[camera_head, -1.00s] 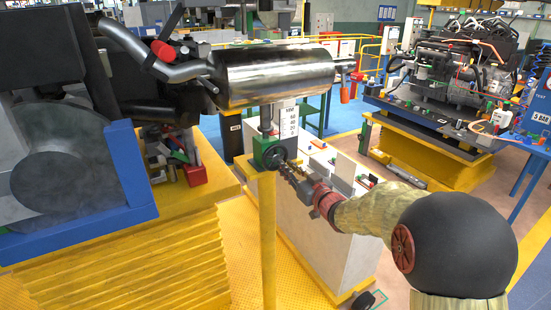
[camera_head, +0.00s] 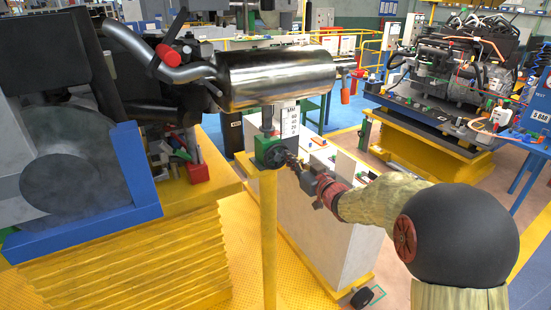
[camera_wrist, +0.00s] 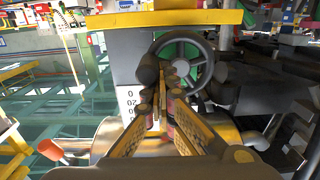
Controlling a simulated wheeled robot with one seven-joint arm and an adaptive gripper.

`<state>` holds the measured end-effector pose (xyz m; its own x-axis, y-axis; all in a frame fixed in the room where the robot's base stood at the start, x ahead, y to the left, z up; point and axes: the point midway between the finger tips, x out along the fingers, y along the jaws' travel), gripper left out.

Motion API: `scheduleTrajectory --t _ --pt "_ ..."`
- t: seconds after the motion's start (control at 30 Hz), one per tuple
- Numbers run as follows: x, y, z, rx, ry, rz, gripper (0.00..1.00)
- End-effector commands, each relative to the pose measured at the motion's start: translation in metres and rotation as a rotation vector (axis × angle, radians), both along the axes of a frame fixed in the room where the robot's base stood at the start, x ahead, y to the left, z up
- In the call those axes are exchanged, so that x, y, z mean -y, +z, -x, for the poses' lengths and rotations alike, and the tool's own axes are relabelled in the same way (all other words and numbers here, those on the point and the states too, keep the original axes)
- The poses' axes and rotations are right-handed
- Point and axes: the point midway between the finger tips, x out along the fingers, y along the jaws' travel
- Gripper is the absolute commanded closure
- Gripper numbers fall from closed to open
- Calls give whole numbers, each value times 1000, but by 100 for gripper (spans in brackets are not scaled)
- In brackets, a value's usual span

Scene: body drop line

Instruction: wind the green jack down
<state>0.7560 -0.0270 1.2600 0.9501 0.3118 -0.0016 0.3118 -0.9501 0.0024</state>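The green jack (camera_head: 268,151) stands on top of a yellow post, under a shiny steel muffler (camera_head: 275,78). Its dark round handwheel (camera_head: 277,156) faces toward my arm. In the wrist view the handwheel (camera_wrist: 187,62) appears as a grey ring with spokes in front of the green body. My gripper (camera_head: 294,163) reaches the wheel from the lower right. In the wrist view my gripper's fingertips (camera_wrist: 160,82) are close together, overlapping the wheel's left, lower side. Whether they pinch the rim is hidden. A white height scale (camera_head: 290,120) stands behind the jack, partly covered by the muffler.
The yellow post (camera_head: 268,240) rises in front of a white cabinet (camera_head: 320,225). A yellow bellows lift (camera_head: 130,270) with a blue frame is at left. An engine (camera_head: 460,75) sits on a yellow stand at right. An exhaust pipe (camera_head: 150,60) runs left from the muffler.

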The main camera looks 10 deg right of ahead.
Motion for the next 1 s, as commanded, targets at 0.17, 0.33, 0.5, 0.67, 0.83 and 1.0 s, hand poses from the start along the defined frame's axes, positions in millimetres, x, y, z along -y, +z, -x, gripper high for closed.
scheduleTrajectory --t 0.17,0.33,0.5,0.67,0.83,1.0 --pt "6 3 0 -7 -12 -2 100" --pt "6 21 0 -4 -12 -2 100" --pt "5 26 0 -2 -10 -1 100" --pt "4 25 0 -3 -7 -1 100" --pt "3 25 0 -1 -5 -1 91" --pt "2 26 0 0 -4 -1 81"
